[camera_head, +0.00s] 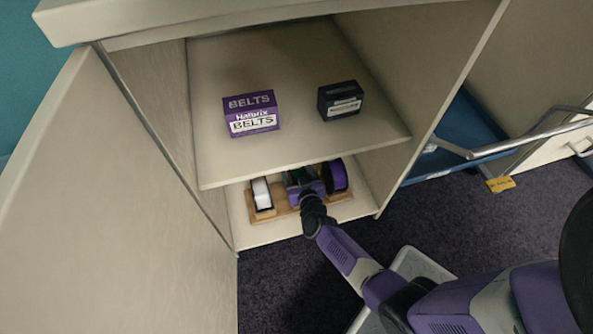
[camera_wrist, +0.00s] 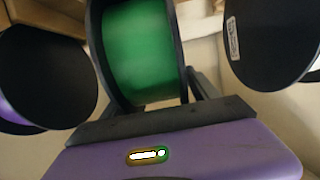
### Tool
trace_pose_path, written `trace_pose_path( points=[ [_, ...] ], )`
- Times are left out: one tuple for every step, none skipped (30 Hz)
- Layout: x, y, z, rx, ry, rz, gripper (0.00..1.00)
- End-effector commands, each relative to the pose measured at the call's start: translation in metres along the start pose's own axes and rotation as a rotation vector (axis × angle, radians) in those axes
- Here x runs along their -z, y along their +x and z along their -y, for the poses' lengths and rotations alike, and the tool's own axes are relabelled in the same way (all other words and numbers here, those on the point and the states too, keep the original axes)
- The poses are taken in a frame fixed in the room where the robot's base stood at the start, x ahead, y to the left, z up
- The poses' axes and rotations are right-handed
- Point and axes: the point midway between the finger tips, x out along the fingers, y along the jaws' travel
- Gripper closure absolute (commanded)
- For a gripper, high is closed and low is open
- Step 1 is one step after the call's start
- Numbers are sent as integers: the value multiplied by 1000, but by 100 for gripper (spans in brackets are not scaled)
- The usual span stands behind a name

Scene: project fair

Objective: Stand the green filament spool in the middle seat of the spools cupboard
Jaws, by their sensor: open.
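The green filament spool (camera_wrist: 140,50) has black flanges and stands upright between two other spools in the wrist view. In the head view only a little of it (camera_head: 296,175) shows behind my gripper (camera_head: 306,186). It is over the middle of a wooden rack (camera_head: 283,212) on the lower shelf of the spools cupboard (camera_head: 215,165). My gripper (camera_wrist: 150,98) is open, its fingers around the lower part of the spool in the wrist picture. The spool's contact with the middle seat is not clearly visible.
A white spool (camera_head: 262,194) stands left and a purple spool (camera_head: 336,177) right on the rack, close to my gripper. The upper shelf (camera_head: 300,150) is close above, with a purple belts box (camera_head: 251,113) and a dark box (camera_head: 340,100). The open door (camera_head: 90,200) is at left.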

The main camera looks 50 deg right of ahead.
Motion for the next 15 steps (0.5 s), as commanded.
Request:
trace_pose_path(
  points=[
    [3, -1, 0, 0, 1, 0, 31],
    [4, -3, 0, 0, 1, 1, 31],
    [3, -8, 1, 1, 1, 2, 31],
    [3, -12, 1, 0, 1, 2, 31],
    [4, -16, 1, 1, 1, 2, 31],
    [4, -24, 1, 1, 2, 3, 31],
    [4, -29, 1, 1, 1, 3, 31],
    [4, -36, 1, 0, 1, 4, 31],
    [5, -44, 2, 2, 1, 3, 31],
    [4, -51, 1, 1, 1, 4, 31],
    [5, -58, 1, 1, 0, 3, 31],
    [5, -66, 1, 2, 0, 3, 31],
    [5, -72, 1, 1, 0, 3, 31],
    [5, -78, 1, 1, 0, 3, 31],
    [5, -86, 1, 1, 0, 2, 31]
  ],
)
